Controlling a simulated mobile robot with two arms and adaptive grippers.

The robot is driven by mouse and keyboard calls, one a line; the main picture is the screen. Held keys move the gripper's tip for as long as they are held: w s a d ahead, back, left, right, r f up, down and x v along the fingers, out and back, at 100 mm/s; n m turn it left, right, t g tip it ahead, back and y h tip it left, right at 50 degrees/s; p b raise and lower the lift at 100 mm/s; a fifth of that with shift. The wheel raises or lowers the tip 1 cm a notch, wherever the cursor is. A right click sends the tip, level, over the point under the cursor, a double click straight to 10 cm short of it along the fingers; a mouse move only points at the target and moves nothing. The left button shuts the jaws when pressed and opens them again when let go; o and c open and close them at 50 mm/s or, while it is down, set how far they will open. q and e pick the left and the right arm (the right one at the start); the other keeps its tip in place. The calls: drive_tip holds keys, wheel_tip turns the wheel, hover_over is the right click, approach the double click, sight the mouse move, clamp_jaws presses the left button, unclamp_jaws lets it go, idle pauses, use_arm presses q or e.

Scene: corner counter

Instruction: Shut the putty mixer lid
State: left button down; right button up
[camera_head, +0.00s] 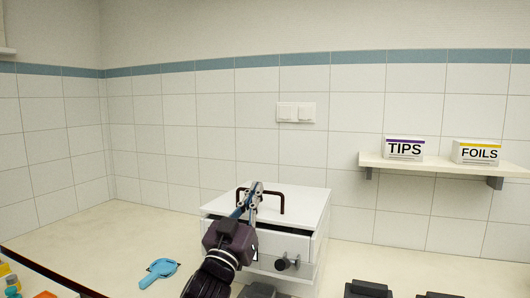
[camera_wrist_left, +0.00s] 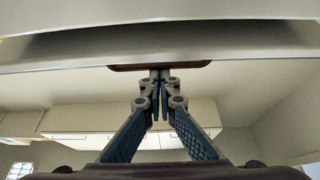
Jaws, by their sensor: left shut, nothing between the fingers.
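The putty mixer is a white box (camera_head: 300,262) on the counter, with a dark knob (camera_head: 288,263) on its front. Its white lid (camera_head: 309,203) has a dark arched handle (camera_head: 283,202) on top. A dark gap shows under the lid's front edge, so it looks slightly raised. My left gripper (camera_head: 257,187) is shut and empty, with its fingertips in front of the handle in the head view. In the left wrist view the shut fingertips (camera_wrist_left: 160,75) overlap a dark brown strip below a pale edge; I cannot tell whether they touch. My right gripper is not in view.
A light blue scoop (camera_head: 159,271) lies on the counter left of the mixer. Dark blocks (camera_head: 368,289) stand at the lower right. A wall shelf (camera_head: 440,167) holds TIPS (camera_head: 404,149) and FOILS (camera_head: 477,152) boxes. The counter behind the scoop is clear.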

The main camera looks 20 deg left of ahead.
use_arm(q)
drive_tip(key=shift+s+f+b, duration=0.25)
drive_tip(key=shift+f+b, duration=0.45)
drive_tip(key=shift+f, duration=0.45)
